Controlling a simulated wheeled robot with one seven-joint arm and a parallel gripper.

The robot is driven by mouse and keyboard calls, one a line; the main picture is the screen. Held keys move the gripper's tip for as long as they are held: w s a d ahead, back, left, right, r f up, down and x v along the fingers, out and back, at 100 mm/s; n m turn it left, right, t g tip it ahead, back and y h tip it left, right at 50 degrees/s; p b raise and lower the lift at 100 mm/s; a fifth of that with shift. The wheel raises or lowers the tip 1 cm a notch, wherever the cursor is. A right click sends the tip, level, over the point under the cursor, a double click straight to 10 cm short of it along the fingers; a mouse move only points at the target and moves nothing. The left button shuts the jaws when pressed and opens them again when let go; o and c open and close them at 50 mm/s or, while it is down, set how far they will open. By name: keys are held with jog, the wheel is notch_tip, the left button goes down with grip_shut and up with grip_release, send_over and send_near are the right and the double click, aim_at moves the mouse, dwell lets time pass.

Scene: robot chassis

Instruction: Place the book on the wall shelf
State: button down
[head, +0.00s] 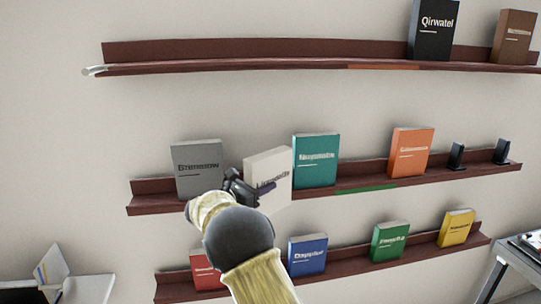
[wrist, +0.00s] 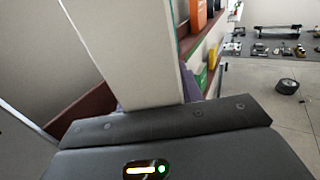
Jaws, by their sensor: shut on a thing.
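A white book (head: 268,168) is held upright in my gripper (head: 248,188) in front of the middle wall shelf (head: 345,181), between a grey book (head: 198,168) and a teal book (head: 316,160). My gripper is shut on the white book. In the wrist view the book (wrist: 125,50) rises from behind the gripper's dark edge (wrist: 165,122); the fingertips are mostly hidden there. Whether the book touches the shelf cannot be told.
An orange book (head: 411,152) and small dark bookends (head: 457,156) stand right on the middle shelf. The top shelf (head: 230,62) carries a black book (head: 433,30) and a brown book (head: 513,36). The lower shelf (head: 350,262) holds several books. Bare shelf lies between teal and orange books.

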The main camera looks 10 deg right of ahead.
jog(key=f+n+t, duration=0.1)
jog(key=f, duration=0.2)
jog(key=f+t+y, duration=0.1)
jog(key=f, duration=0.3)
jog(key=s+a+f+n+t+y+b, duration=0.1)
jog(key=f, duration=0.3)
jog(key=shift+a+n, duration=0.1)
jog(key=shift+n, duration=0.2)
jog(key=s+d+f+n+t+y+b, duration=0.1)
jog(key=s+d+f+n+y, duration=0.1)
jog(key=s+f, duration=0.5)
jog(key=s+d+f+n+t+y+b, duration=0.2)
jog(key=s+f+n+y, duration=0.2)
jog(key=f, duration=1.4)
jog(key=s+d+f+n+t+y+b, duration=0.1)
jog(key=s+d+f+n+t+y, duration=0.1)
jog(key=s+f+y, duration=0.5)
jog(key=s+f, duration=0.3)
jog(key=f, duration=0.2)
jog(key=shift+d+f+n, duration=0.15)
jog(key=shift+d+n, duration=0.1)
jog(key=shift+n, duration=0.15)
jog(key=shift+s+a+b, duration=0.1)
jog(key=shift+a+b, duration=0.05)
jog(key=shift+b, duration=0.15)
